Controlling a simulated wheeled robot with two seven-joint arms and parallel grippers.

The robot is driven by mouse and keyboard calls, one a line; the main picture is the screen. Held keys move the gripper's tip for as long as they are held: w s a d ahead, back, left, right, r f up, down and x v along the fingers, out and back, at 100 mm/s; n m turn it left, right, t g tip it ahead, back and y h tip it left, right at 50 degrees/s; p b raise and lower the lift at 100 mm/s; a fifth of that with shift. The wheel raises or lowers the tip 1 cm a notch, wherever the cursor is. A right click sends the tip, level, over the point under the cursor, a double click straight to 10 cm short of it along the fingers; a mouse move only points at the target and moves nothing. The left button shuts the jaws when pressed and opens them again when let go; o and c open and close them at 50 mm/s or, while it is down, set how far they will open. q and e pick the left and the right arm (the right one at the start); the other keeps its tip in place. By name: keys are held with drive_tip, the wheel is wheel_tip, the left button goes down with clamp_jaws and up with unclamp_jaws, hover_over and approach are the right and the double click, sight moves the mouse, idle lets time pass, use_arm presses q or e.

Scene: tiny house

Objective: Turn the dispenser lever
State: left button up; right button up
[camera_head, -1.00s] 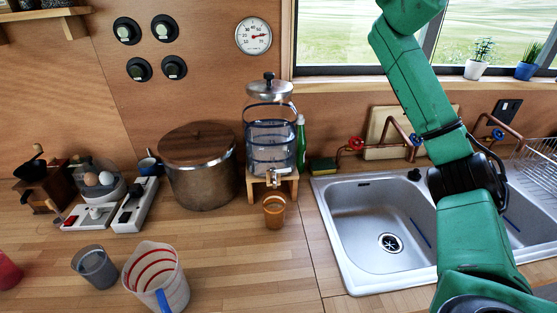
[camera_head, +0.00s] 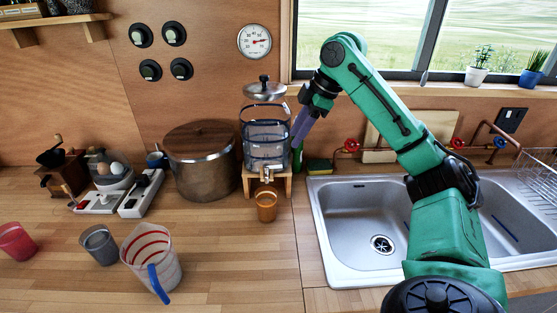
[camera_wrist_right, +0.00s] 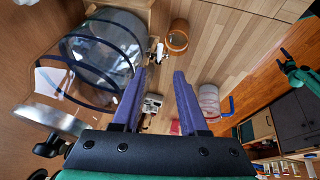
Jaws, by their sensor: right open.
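The drink dispenser (camera_head: 265,140) is a clear, dark-banded jar with a metal lid, on a wooden stand. Its small metal tap with the lever (camera_head: 266,174) is at the lower front, above an orange cup (camera_head: 267,205). My right gripper (camera_head: 297,138) is just right of the jar, above tap height, with purple fingers pointing down. In the right wrist view, the open fingers (camera_wrist_right: 160,75) have nothing between them. The dispenser (camera_wrist_right: 105,48) is at upper left there, and the tap (camera_wrist_right: 157,48) lies beyond the fingertips. I cannot tell the lever's exact angle.
A large lidded pot (camera_head: 203,180) stands close left of the dispenser. The sink (camera_head: 350,255) is to the right, with a sponge (camera_head: 319,166) at its back edge. A measuring jug (camera_head: 150,255) and grey cup (camera_head: 99,245) stand front left. Counter before the orange cup is clear.

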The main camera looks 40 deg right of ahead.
sight(278, 166)
drive_tip(key=x, duration=1)
drive_tip(key=shift+w+f, duration=0.15)
drive_tip(key=shift+f, duration=0.1)
clamp_jaws()
